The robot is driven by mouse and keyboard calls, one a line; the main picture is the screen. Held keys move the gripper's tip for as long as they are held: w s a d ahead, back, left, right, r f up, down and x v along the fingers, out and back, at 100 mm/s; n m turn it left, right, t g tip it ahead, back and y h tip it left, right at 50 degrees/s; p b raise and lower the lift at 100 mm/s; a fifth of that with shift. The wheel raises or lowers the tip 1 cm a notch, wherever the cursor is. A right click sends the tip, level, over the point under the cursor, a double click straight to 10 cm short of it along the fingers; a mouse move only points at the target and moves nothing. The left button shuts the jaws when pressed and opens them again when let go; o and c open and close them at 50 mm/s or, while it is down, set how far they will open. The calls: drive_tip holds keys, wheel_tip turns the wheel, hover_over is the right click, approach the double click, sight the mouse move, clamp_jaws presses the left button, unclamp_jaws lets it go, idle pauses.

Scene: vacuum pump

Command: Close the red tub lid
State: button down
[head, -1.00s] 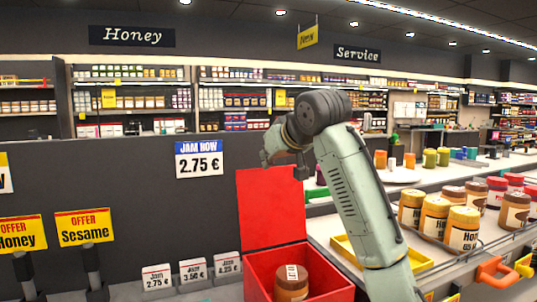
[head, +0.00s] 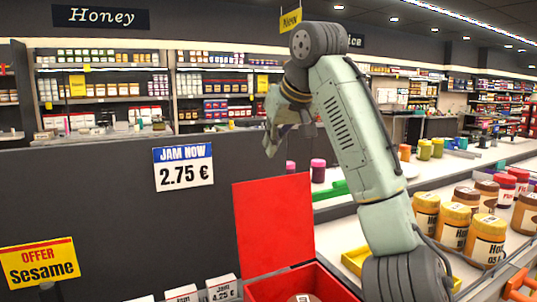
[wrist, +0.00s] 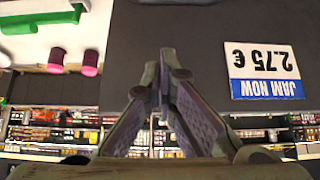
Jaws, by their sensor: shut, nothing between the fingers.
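The red tub (head: 325,283) stands at the bottom of the head view, cut off by the frame edge. Its red lid (head: 275,225) stands open and upright at the tub's back side. The top of a jar (head: 300,298) just shows inside the tub. My gripper (head: 270,150) is above the lid's top edge, apart from it in the picture. In the wrist view my gripper (wrist: 164,70) has its fingertips together with nothing between them. The tub and lid are not in the wrist view.
A dark panel with a jam price sign (head: 183,167) stands behind the tub on the left. A Sesame offer sign (head: 40,264) is at lower left. Honey jars (head: 453,225) stand on a counter at right, near a yellow tray (head: 355,258).

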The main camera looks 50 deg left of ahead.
drive_tip(key=p+x, duration=0.2)
drive_tip(key=x, duration=0.6)
drive_tip(key=shift+w+a+f, duration=0.1)
drive_tip(key=shift+a+f, duration=0.05)
drive_tip(key=d, duration=0.2)
drive_tip(key=s+d, duration=0.1)
drive_tip(key=shift+d+f+p, duration=0.25)
drive_tip(key=shift+p, duration=0.1)
drive_tip(key=shift+s+d+r+y+b, duration=0.1)
drive_tip(key=shift+s+d+y+b, duration=0.05)
drive_tip(key=shift+d+y+b, duration=0.45)
